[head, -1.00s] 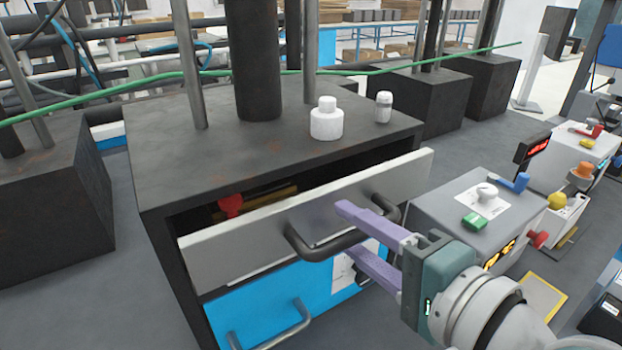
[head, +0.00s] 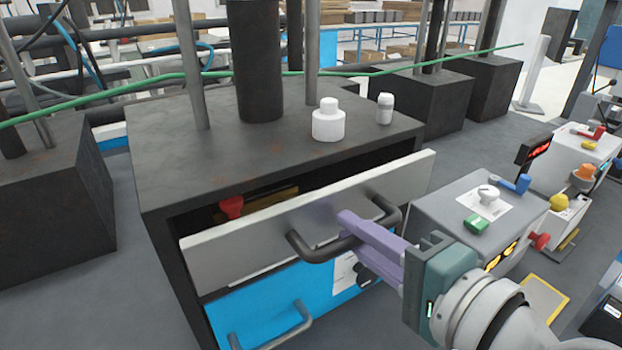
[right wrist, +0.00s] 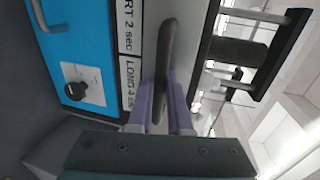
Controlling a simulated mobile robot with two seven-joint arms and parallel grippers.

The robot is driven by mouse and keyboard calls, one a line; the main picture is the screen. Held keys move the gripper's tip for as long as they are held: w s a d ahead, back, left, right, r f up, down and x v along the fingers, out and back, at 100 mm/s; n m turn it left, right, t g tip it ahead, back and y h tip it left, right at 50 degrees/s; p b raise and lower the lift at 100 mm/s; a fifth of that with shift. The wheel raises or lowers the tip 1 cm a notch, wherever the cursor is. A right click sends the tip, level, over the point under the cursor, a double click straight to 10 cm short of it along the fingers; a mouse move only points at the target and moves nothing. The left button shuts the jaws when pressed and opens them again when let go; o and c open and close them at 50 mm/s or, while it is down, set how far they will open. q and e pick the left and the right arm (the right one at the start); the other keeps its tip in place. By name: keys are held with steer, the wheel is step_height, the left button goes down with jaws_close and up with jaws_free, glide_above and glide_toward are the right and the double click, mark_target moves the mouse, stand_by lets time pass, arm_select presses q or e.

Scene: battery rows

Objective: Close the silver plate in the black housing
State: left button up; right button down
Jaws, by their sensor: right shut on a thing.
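The silver plate (head: 222,255) is the front of the upper drawer in the black housing (head: 165,175). It stands out from the housing, leaving a dark gap behind it. A dark bar handle (head: 310,252) is fixed on it. My right gripper (head: 350,228) is shut on this handle near its right part, with one purple finger on each side. In the right wrist view the handle (right wrist: 166,55) runs between the two purple fingers (right wrist: 160,105). My left gripper is not in view.
A blue lower drawer (head: 262,300) with its own handle sits below the plate. A red object (head: 231,207) shows in the gap. A white bottle (head: 328,122) and a smaller white jar (head: 385,108) stand on the housing. A grey control box (head: 440,205) stands close on the right.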

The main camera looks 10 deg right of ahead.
mark_target(332, 234)
stand_by(0.4)
steer(key=x, duration=0.2)
steer(key=r+x, duration=0.1)
steer(key=x, duration=0.1)
steer(key=shift+w+f+b, duration=0.15)
steer(key=shift+b, duration=0.2)
steer(key=c, duration=0.9)
jaws_free()
steer(key=shift+w, duration=0.15)
steer(key=shift+o, duration=0.2)
